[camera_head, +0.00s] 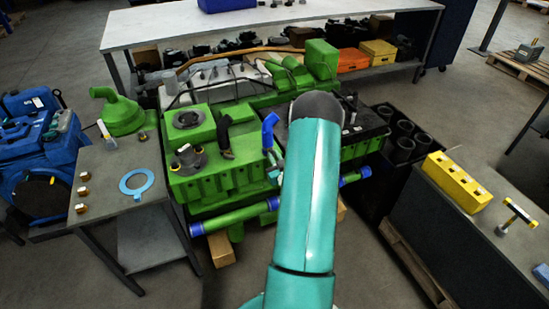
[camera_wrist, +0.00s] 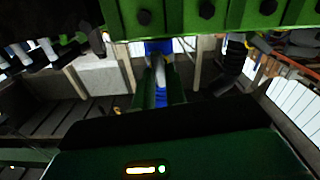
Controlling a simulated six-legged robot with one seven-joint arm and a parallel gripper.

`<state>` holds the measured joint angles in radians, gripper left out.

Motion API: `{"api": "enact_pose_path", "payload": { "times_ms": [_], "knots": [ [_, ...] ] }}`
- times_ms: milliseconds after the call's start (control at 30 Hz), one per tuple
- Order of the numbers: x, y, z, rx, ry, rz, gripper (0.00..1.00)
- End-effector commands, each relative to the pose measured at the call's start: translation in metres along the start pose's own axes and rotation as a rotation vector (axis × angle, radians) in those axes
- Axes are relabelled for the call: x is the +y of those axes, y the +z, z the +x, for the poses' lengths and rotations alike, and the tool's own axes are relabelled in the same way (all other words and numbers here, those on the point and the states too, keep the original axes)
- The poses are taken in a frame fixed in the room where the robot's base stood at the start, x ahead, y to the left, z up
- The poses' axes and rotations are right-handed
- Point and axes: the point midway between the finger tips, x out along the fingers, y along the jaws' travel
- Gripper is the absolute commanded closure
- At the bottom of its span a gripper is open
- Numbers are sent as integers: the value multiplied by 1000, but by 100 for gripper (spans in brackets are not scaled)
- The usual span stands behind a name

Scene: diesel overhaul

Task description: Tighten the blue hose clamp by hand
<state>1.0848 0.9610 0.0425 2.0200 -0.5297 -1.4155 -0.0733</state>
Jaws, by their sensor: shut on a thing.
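The wrist view shows my gripper (camera_wrist: 160,92) with its two narrow green fingers close together, shut on the blue hose clamp (camera_wrist: 161,100). A pale rounded piece stands between the fingers, and more blue shows behind it, under the edge of the green engine (camera_wrist: 205,12). In the head view, my teal arm reaches over the front of the engine (camera_head: 215,180) and hides much of the work spot. A low green pipe (camera_head: 235,217) with blue sleeves runs along the engine's front. The clamp cannot be made out clearly in the head view.
A dark bench (camera_head: 470,235) on the right holds a yellow box (camera_head: 456,181). A pale workbench (camera_head: 190,25) stands behind the engine.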

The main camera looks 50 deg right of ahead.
Motion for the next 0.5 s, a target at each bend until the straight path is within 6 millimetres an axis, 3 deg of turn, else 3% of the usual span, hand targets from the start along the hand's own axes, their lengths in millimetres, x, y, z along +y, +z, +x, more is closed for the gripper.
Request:
{"api": "enact_pose_path", "payload": {
  "times_ms": [500],
  "knots": [
    [0, 2, -2, -4, 1, 135, 100]
  ]
}}
